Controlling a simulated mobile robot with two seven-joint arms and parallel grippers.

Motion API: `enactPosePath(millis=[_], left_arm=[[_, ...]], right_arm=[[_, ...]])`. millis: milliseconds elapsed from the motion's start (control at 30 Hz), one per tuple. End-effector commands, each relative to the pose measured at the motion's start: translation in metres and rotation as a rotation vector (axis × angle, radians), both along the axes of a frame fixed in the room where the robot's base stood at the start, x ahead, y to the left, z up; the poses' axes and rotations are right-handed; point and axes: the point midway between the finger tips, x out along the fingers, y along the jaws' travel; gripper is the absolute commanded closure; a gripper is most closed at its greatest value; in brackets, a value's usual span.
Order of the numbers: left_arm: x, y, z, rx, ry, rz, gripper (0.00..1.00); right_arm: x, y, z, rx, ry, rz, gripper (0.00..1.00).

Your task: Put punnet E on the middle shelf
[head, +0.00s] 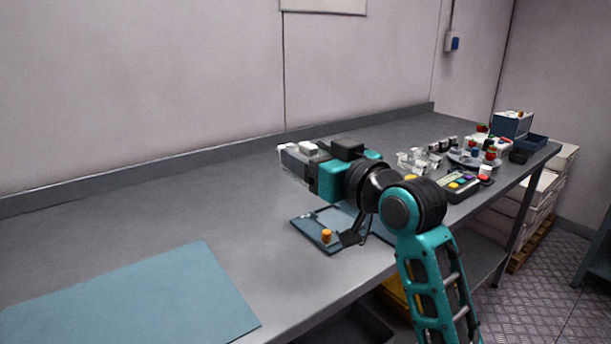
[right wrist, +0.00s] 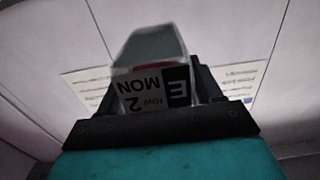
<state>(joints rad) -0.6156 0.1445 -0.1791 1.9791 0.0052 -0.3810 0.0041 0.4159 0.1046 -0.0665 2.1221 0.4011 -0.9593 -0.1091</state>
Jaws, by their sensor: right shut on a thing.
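Punnet E (right wrist: 150,48) is in the right wrist view, pale and clear-sided, with a black and white label reading E, MON and 2. The label appears upside down. My right gripper (head: 299,158) is shut on it, above the bench in the middle of the head view. There, only small pale parts of the punnet show at the fingertips. The middle shelf cannot be made out in either view. My left gripper is not in view.
A steel bench (head: 175,215) runs along the wall. On it are a blue mat (head: 135,300), a dark blue tray (head: 316,238) with an orange item, clear punnets (head: 418,160), a scale-like device (head: 460,186) and a blue-white box (head: 513,125). Pale crates (head: 531,193) stand beyond. The bench's left half is mostly clear.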

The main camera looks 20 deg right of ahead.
Motion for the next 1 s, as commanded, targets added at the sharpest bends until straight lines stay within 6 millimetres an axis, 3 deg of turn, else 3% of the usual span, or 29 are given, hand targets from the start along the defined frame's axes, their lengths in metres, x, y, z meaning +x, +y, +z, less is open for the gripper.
enactPosePath(millis=[67,167,367,500,700,1000], left_arm=[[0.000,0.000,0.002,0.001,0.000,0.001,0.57],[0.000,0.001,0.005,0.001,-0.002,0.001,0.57],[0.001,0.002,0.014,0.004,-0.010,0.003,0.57],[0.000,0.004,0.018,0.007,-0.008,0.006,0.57],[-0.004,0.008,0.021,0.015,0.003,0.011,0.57],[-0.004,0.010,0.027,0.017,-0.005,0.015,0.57]], right_arm=[[0.000,-0.001,0.003,-0.001,0.000,-0.010,0.69],[-0.002,-0.006,-0.008,-0.002,0.006,-0.049,0.69],[-0.016,-0.026,-0.058,-0.004,0.011,-0.197,0.69],[-0.040,-0.037,-0.093,-0.002,0.011,-0.293,0.69],[-0.083,-0.041,-0.130,0.000,0.009,-0.359,0.69],[-0.126,-0.034,-0.153,0.001,0.002,-0.352,0.69]])
